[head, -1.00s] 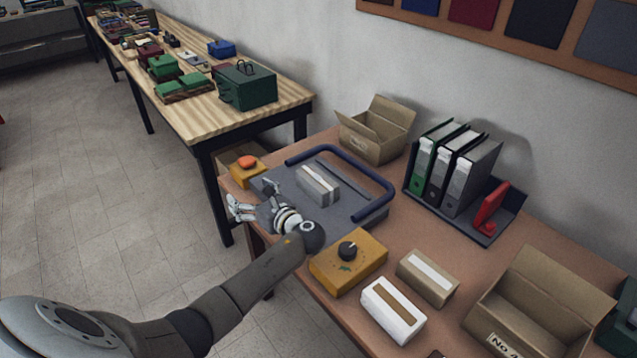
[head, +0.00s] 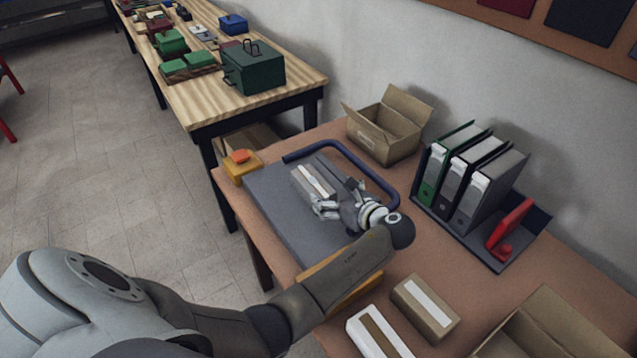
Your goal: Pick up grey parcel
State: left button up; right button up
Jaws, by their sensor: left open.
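The grey parcel (head: 309,178) is a small grey box with a pale strip on top. It lies on the flat grey platform (head: 285,222) with a blue rail, on the brown table. My left gripper (head: 325,200) is open at the parcel's near right side, with its fingers overlapping that end in the head view. I cannot tell whether the fingers touch it. My right gripper is not in view.
The blue rail (head: 374,172) curves behind the parcel. An open carton (head: 388,128) and binders (head: 462,175) stand behind. A yellow box with an orange button (head: 241,166) sits left. A brown parcel (head: 425,308) and a white parcel (head: 378,335) lie in front.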

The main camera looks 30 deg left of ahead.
aim_at(320, 189)
pick_arm(q)
jog(key=x, duration=0.3)
jog(key=shift+s+a, duration=0.25)
jog(key=shift+a, duration=0.15)
jog(key=p+x, duration=0.1)
jog(key=x, duration=0.3)
jog(key=shift+a, duration=0.2)
jog(key=shift+w+a+f, duration=0.15)
jog(key=shift+a, duration=0.1)
jog(key=shift+d, duration=0.1)
jog(key=shift+c, duration=0.4)
jog(key=c, duration=1.1)
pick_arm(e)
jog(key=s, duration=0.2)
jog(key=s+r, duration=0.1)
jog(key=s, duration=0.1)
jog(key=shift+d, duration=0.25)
pick_arm(q)
jog(key=shift+c, duration=0.2)
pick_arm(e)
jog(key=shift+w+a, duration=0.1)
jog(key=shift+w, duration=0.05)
